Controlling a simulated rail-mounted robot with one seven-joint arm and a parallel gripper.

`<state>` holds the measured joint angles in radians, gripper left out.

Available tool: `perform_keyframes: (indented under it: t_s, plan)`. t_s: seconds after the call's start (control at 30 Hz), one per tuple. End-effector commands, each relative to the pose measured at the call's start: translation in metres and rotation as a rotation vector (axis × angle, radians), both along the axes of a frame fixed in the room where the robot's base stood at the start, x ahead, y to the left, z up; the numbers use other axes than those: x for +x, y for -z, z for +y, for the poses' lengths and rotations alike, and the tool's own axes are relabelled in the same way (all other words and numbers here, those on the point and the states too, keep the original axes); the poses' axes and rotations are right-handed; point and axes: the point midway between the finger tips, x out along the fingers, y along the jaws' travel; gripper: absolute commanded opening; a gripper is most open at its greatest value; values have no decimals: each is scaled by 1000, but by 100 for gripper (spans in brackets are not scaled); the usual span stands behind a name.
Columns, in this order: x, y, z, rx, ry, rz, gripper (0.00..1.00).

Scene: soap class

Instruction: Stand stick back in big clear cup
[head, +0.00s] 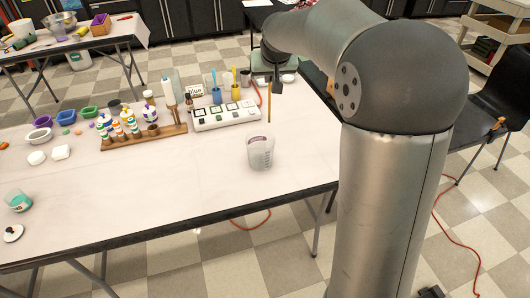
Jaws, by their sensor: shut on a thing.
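The stick (269,104) is thin, brown and close to upright. My gripper (275,88) is shut on it near its top end. The big clear cup (260,155) stands upright near the front right part of the table, with markings on its side. In the picture the stick's lower end shows above the cup's rim, a little to the right of the cup's middle and apart from it. The exact depth between stick and cup is hard to tell.
A white device with several dark squares (226,116) stands left of the stick. Behind it are blue and yellow cups with sticks (236,93). A wooden rack (145,138) with small bottles is farther left. The white table (195,185) is bare left of the cup.

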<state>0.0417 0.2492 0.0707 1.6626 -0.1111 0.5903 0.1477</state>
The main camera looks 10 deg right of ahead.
Motion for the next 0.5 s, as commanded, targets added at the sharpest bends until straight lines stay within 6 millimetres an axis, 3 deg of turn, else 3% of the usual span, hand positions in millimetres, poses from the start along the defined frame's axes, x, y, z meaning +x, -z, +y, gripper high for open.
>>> perform_keyframes:
  t_s: [0.4, 0.5]
  plan:
    - [-1, 100, 0, -2, -1, 7, 0]
    - [-1, 118, 0, -2, -1, 6, 0]
